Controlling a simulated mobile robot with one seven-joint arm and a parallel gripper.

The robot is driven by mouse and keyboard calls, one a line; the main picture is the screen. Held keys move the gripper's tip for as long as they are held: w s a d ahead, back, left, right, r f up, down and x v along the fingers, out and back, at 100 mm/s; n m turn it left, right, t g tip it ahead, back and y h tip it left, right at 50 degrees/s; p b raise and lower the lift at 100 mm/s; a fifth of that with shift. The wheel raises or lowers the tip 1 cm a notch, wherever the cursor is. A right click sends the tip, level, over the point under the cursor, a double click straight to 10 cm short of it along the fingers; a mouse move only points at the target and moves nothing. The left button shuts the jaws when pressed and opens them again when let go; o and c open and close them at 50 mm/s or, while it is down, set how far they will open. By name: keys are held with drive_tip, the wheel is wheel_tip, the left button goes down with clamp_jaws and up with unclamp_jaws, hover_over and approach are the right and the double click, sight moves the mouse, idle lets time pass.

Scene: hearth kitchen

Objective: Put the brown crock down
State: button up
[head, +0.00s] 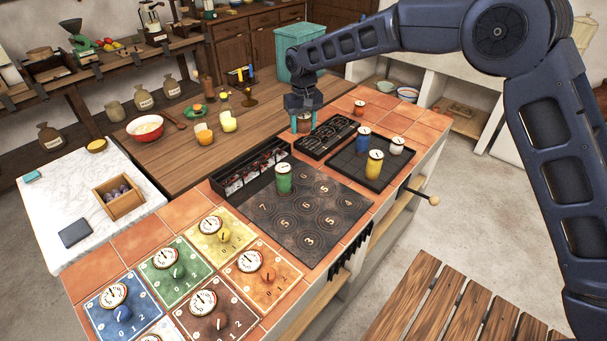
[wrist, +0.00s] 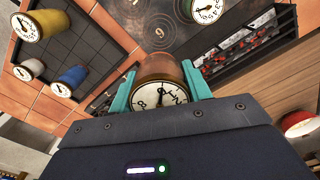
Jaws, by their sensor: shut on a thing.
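The brown crock (head: 304,124) has a dial on its lid. It is between the teal fingers of my gripper (head: 303,112), at the far side of the tiled counter, beside the dark panel with rings (head: 325,138). In the wrist view the crock (wrist: 160,67) shows its brown side and white dial, with a finger on each side. My gripper (wrist: 160,88) is shut on it. I cannot tell whether its base touches the tiles. The numbered dark hob plate (head: 300,235) bears a green crock (head: 284,181).
A dark gridded tray (head: 345,160) holds blue (head: 362,142), yellow (head: 375,166) and white (head: 397,147) crocks. A black trough (head: 232,195) borders the hob plate. Much of the plate is clear.

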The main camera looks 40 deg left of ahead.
sight(303, 176)
wheel_tip(303, 176, down, 19)
drive_tip(key=shift+f, duration=0.1)
idle(0.5)
drive_tip(key=o, duration=1.1)
drive_tip(key=shift+f, duration=0.15)
drive_tip(key=shift+o, duration=0.2)
wheel_tip(303, 176, up, 12)
drive_tip(key=shift+r, duration=0.2)
